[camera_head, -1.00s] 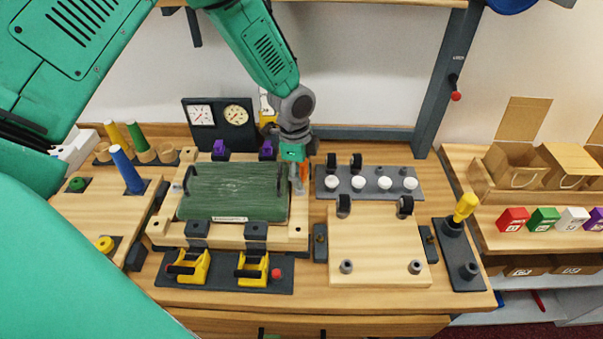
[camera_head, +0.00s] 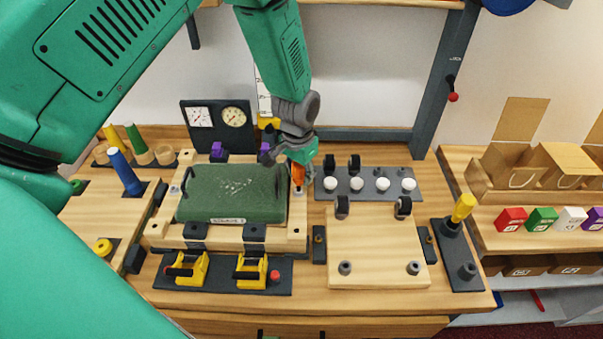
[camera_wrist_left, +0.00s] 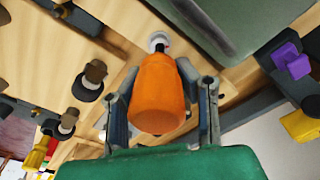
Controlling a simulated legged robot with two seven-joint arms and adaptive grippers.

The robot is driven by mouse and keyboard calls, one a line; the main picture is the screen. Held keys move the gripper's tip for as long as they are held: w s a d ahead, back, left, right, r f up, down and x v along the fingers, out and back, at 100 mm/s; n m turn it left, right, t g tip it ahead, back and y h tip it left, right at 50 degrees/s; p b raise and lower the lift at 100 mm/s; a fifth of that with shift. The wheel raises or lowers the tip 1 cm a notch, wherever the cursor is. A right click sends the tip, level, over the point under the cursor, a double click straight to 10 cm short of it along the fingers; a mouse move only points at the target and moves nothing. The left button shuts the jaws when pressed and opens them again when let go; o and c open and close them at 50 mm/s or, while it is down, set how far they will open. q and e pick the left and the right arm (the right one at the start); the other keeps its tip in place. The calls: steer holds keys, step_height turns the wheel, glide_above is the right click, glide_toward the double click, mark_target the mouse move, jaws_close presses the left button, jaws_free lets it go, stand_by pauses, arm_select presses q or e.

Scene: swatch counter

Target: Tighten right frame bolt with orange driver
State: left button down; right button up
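The orange driver (camera_head: 298,174) stands upright over the right side of the wooden frame (camera_head: 275,236) around the green panel (camera_head: 235,195). My left gripper (camera_head: 301,172) comes from above with its fingers on either side of the driver's handle. In the left wrist view the orange handle (camera_wrist_left: 158,95) sits between the two fingers, whose tips appear to touch it; the gripper looks shut on it. A pale round bolt head (camera_wrist_left: 158,41) shows at the driver's far end. The handle hides the driver's tip, so its seating on the bolt cannot be seen. My right gripper is not in view.
A grey rail with white knobs (camera_head: 383,184) and a wooden board with casters (camera_head: 375,245) lie just right of the frame. Yellow clamps (camera_head: 252,270) stand in front. A blue-handled tool (camera_head: 123,170) stands left. Purple blocks (camera_head: 218,152) and gauges (camera_head: 217,116) are behind.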

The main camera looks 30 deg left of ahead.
arm_select(q)
steer(key=m, duration=0.3)
steer(key=shift+s, duration=0.1)
steer(key=m, duration=0.4)
steer(key=shift+s+h, duration=0.1)
steer(key=shift+h, duration=0.3)
steer(key=m, duration=0.4)
steer(key=shift+s+f+m, duration=0.1)
steer(key=shift+m, duration=0.2)
steer(key=m, duration=0.3)
steer(key=shift+s+g, duration=0.1)
steer(key=shift+g, duration=0.2)
steer(key=c, duration=1.4)
jaws_free()
steer(key=shift+c, duration=0.2)
